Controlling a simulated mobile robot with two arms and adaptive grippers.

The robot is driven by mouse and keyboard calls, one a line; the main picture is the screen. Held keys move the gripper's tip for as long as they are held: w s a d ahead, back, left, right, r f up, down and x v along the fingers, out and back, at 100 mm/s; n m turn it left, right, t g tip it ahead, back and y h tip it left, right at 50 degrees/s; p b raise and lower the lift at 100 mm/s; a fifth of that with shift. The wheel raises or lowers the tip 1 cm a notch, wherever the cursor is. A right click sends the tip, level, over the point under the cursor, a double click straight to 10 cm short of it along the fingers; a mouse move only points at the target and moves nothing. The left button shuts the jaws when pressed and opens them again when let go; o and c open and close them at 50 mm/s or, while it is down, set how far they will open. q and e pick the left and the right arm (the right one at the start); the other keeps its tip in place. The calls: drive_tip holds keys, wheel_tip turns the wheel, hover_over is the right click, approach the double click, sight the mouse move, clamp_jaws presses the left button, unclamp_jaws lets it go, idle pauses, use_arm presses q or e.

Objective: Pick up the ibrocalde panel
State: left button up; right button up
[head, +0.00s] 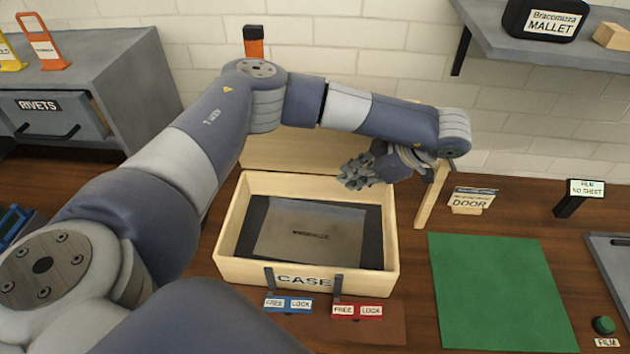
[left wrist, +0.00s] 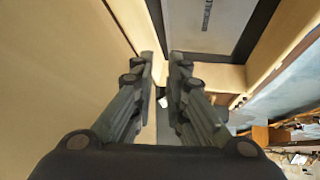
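A grey panel (head: 311,230) with small dark lettering, too blurred to read with certainty, lies flat on a dark insert (head: 371,238) inside the open wooden case (head: 230,262). Its grey face also shows at the top of the left wrist view (left wrist: 205,22). My left gripper (head: 352,178) hangs near the back right of the case, above and behind the panel and apart from it. In the left wrist view its two fingers (left wrist: 163,62) stand apart with a gap, and I see nothing held between them. My right gripper is not in view.
Blue (head: 288,304) and red (head: 357,310) FREE/LOCK labels lie before the case. A wooden prop (head: 431,195) stands at its right. A green mat (head: 500,290), a DOOR sign (head: 468,201) and a NO SHEET sign (head: 578,195) are farther right. A shelf (head: 560,40) overhangs the back right.

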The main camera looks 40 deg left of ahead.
sight(325, 213)
use_arm(q)
drive_tip(key=a+f+b, duration=0.1)
drive_tip(key=f+b, duration=0.1)
drive_tip(key=f, duration=0.1)
drive_tip(key=a+f+b, duration=0.1)
drive_tip(key=f, duration=0.3)
drive_tip(key=a+f+b, duration=0.1)
drive_tip(key=f+b, duration=0.1)
drive_tip(key=f, duration=0.1)
drive_tip(key=shift+a+f+b, duration=0.3)
drive_tip(key=shift+a, duration=0.05)
drive_tip(key=shift+a+f+p, duration=0.3)
drive_tip(key=shift+f, duration=0.05)
drive_tip(key=p+x, duration=0.1)
drive_tip(key=x, duration=0.3)
drive_tip(key=shift+f+p, duration=0.25)
drive_tip(key=shift+p, duration=0.1)
drive_tip(key=shift+a+f, duration=0.1)
drive_tip(key=shift+f, duration=0.05)
clamp_jaws()
